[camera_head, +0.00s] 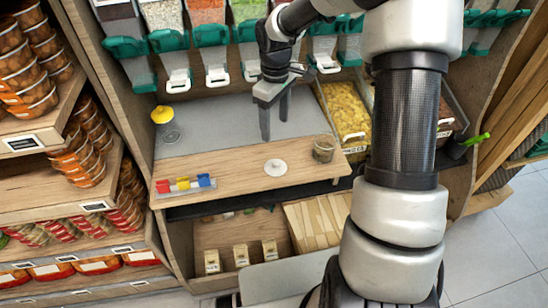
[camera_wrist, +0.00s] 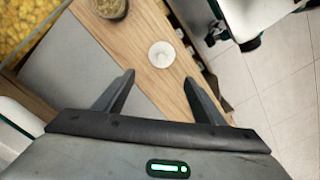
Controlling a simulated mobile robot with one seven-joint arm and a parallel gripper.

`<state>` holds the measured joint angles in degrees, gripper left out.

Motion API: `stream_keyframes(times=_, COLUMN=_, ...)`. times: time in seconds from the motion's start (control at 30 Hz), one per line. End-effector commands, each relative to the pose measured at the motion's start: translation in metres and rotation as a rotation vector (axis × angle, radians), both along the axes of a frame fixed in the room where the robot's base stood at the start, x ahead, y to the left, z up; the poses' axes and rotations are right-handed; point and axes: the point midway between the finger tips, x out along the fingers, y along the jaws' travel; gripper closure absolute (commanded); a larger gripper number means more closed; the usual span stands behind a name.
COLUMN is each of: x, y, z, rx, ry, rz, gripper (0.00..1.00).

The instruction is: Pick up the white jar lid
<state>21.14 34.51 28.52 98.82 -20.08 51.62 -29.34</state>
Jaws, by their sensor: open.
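The white jar lid (camera_head: 275,167) is a small round disc lying flat on the wooden front strip of the counter (camera_head: 235,174). In the wrist view the lid (camera_wrist: 161,54) lies beyond the fingertips, roughly between their lines. My gripper (camera_head: 274,118) is open and empty, pointing down above the grey part of the counter, behind the lid in the head view. Both fingers show apart in the wrist view (camera_wrist: 158,76). Nothing hides the lid.
A glass jar (camera_head: 323,149) with contents stands right of the lid. Red, yellow and blue clips (camera_head: 184,184) lie at the left front. A yellow-topped container (camera_head: 165,122) stands behind them. A bin of yellow pasta (camera_head: 345,108) sits at the right; dispensers (camera_head: 213,55) line the back.

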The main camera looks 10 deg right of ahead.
Motion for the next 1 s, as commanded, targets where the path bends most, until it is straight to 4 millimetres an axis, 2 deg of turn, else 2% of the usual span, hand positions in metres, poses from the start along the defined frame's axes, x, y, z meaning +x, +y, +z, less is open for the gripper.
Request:
stream_keyframes(times=0.1, x=-0.002, y=0.0, z=-0.03, rx=0.001, ry=0.006, rz=0.0, gripper=0.36)
stream_keyframes(times=0.4, x=-0.002, y=0.0, z=-0.091, rx=0.0, ry=0.006, rz=-0.002, gripper=0.36)
stream_keyframes(times=0.53, x=-0.002, y=0.0, z=-0.105, rx=-0.001, ry=0.004, rz=-0.001, gripper=0.36)
stream_keyframes(times=0.77, x=-0.003, y=-0.001, z=-0.117, rx=-0.001, ry=0.004, rz=-0.002, gripper=0.36)
stream_keyframes(times=1.0, x=-0.007, y=0.0, z=-0.153, rx=0.0, ry=0.006, rz=-0.001, gripper=0.36)
